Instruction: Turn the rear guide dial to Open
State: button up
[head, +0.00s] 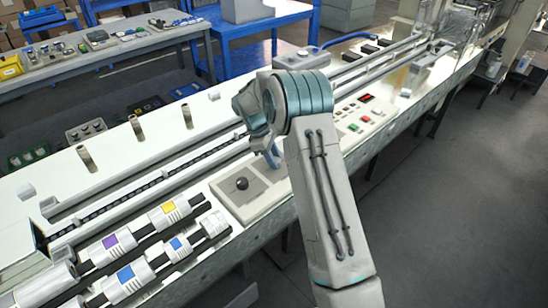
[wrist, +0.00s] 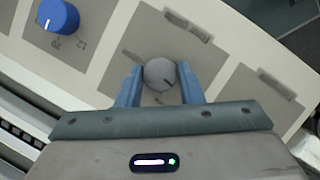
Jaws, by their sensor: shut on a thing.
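A round grey dial (wrist: 159,74) sits on a darker grey panel plate in the wrist view. My gripper (wrist: 161,86) has its two blue fingers on either side of the dial, closed on it. A dark line shows on the dial's face, and another short dark mark lies on the plate at its upper left. I cannot read any Open label. In the head view my gripper (head: 272,158) reaches down to the machine's front panel, and the dial is not clearly visible there.
A blue dial (wrist: 58,16) with printed numbers is at the wrist view's upper left. In the head view a black knob (head: 241,184) stands on a grey plate just left of my gripper. Coloured buttons (head: 358,122) lie right of my arm; white rollers (head: 125,242) lie lower left.

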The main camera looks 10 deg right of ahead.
jog(key=shift+a+n+t, duration=0.1)
jog(key=shift+n+t, duration=0.3)
jog(key=shift+n, duration=0.7)
jog(key=o, duration=1)
jog(key=shift+c, duration=0.2)
jog(key=v, duration=1.3)
jog(key=shift+a+r+b, duration=0.2)
jog(key=shift+r+b, duration=0.15)
jog(key=shift+b, duration=0.1)
